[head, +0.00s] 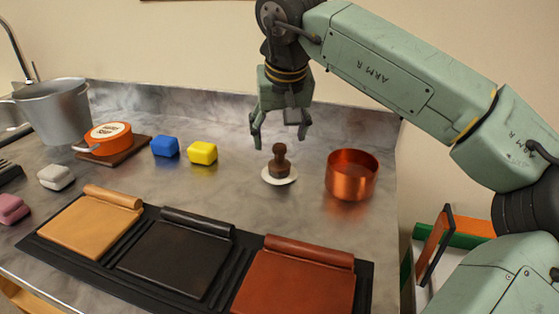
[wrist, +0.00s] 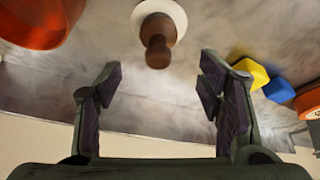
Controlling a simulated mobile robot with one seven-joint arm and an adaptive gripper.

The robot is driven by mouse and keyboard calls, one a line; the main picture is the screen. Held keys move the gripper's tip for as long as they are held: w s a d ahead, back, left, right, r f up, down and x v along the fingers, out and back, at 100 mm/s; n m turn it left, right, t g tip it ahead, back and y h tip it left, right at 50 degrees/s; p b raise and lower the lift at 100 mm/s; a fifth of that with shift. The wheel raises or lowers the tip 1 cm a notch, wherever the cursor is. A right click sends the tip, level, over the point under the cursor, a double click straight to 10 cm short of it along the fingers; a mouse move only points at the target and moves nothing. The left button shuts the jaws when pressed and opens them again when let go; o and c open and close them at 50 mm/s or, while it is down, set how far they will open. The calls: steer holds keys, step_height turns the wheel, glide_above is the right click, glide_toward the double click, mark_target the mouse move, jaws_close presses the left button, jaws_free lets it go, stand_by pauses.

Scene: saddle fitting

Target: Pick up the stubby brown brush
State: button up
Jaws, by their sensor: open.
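The stubby brown brush (head: 279,160) stands upright on a small white round base or dish (head: 279,177) on the grey counter. Its knobbed handle points up. In the wrist view the brush (wrist: 158,45) is at the top centre, beyond the fingertips and roughly midway between them. My gripper (head: 281,128) is open and empty, above and apparently behind the brush in the head view. Its two fingers (wrist: 160,88) are spread wide in the wrist view and touch nothing. Whether bristles lie under the brush is hidden.
A copper pot (head: 351,176) stands close right of the brush. A yellow block (head: 202,153) and a blue block (head: 165,146) lie to the left. An orange tin (head: 107,138) and a grey bucket (head: 55,110) are farther left. Leather panels on a black tray (head: 227,262) fill the front.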

mark_target(279, 144)
steer(key=x, duration=0.7)
steer(key=shift+s+d+f+p, duration=0.1)
steer(key=shift+s+f+p, duration=0.15)
steer(key=shift+p, duration=0.15)
steer(key=shift+r, duration=0.1)
steer(key=shift+c, duration=0.2)
steer(key=c, duration=1.2)
steer(key=shift+o, duration=0.2)
steer(key=shift+r, duration=0.1)
step_height(279, 144, up, 3)
steer(key=p, duration=0.2)
steer(key=shift+r+p, duration=0.15)
steer(key=shift+p, duration=0.25)
steer(key=shift+s+r, duration=0.1)
steer(key=shift+s, duration=0.15)
steer(key=s+a, duration=0.3)
steer(key=s, duration=0.1)
steer(key=s+a+r, duration=0.1)
steer(key=s+a, duration=0.2)
steer(key=s, duration=0.1)
steer(key=s+a+b, duration=0.1)
steer(key=s+a, duration=0.2)
steer(key=s, duration=0.1)
steer(key=shift+s+r, duration=0.15)
steer(key=shift+s, duration=0.25)
